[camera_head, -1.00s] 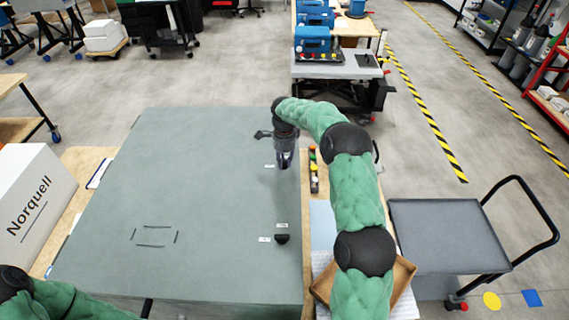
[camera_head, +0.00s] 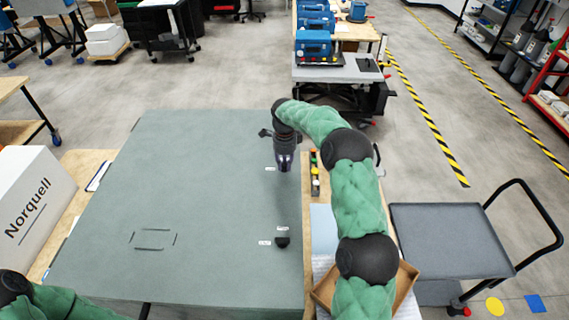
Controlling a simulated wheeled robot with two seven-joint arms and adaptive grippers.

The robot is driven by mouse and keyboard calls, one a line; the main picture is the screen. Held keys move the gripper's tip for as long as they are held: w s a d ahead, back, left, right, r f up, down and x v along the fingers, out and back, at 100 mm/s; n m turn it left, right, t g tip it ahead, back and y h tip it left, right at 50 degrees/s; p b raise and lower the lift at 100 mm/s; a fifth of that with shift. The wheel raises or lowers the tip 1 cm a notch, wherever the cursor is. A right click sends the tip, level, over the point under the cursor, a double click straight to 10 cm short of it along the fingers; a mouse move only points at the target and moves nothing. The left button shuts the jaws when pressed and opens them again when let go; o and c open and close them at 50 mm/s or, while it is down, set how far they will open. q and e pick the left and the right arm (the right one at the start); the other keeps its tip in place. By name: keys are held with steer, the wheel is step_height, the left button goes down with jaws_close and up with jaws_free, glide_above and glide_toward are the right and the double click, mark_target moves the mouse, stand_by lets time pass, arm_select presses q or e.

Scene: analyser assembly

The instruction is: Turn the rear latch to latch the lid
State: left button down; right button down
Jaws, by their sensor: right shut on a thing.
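The large grey-green lid (camera_head: 190,190) lies flat and fills the middle of the view. My right gripper (camera_head: 284,168) points down at the lid's right side, near its rear, and is shut on the rear latch. The gripper's fingers hide that latch, so I cannot see its angle. A small white label (camera_head: 270,169) lies just left of the fingertips. The black front latch (camera_head: 282,242) sits farther forward near the lid's right edge, with white labels beside and behind it. My left gripper is out of view; only part of its green arm shows at the lower left.
A strip of coloured buttons (camera_head: 315,175) runs along the bench right of the lid. A wooden tray (camera_head: 405,285) lies at the front right, partly behind my right arm. A grey cart (camera_head: 450,238) stands further right. A white Norquell box (camera_head: 35,200) stands at left.

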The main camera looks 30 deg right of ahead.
mark_target(284, 165)
steer(key=c, duration=1.1)
jaws_free()
steer(key=shift+o, duration=0.2)
steer(key=shift+r, duration=0.1)
step_height(284, 165, up, 12)
